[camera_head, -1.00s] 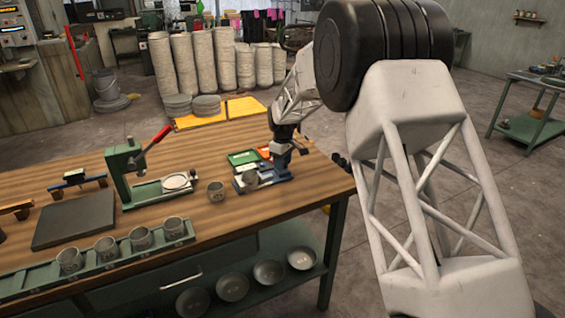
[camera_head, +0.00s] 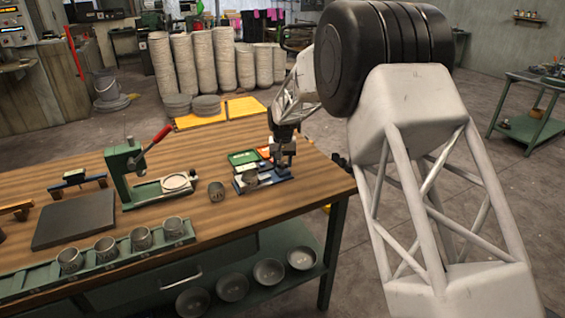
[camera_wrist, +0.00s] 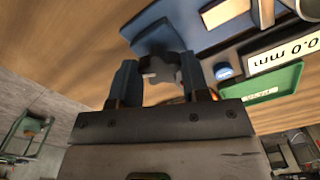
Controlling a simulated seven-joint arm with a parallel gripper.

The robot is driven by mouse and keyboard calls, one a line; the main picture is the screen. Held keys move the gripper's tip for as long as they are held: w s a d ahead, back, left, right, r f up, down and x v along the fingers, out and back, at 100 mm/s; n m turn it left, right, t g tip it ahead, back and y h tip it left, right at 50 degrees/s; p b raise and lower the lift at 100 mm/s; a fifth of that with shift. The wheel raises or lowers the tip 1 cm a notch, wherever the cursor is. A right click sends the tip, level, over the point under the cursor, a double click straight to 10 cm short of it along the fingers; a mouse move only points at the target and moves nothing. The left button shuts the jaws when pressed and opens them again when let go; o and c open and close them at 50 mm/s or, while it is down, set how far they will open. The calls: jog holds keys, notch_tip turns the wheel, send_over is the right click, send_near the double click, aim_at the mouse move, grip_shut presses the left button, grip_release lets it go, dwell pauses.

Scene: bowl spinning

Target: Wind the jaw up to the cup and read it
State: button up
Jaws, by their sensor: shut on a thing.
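The measuring stand (camera_head: 277,185) has a blue base and stands at the right part of the bench. A grey cup (camera_head: 251,178) sits on it. My gripper (camera_head: 284,158) is over the stand's right end. In the wrist view my gripper (camera_wrist: 160,75) has its two fingers around a dark grey knob (camera_wrist: 158,68) with a small pale stub, and is shut on it.
A green tray (camera_wrist: 277,86) lies beside the display, near a blue button (camera_wrist: 223,70). A green press (camera_head: 126,170) with a red lever and a rack (camera_head: 105,262) of several cups stand farther left.

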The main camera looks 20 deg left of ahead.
aim_at(283, 163)
jog(key=shift+o, duration=0.2)
jog(key=m, duration=0.4)
jog(key=shift+m, duration=0.3)
dwell(0.8)
jog(key=o, duration=0.9)
jog(key=shift+r, duration=0.15)
jog(key=shift+r, duration=3.75)
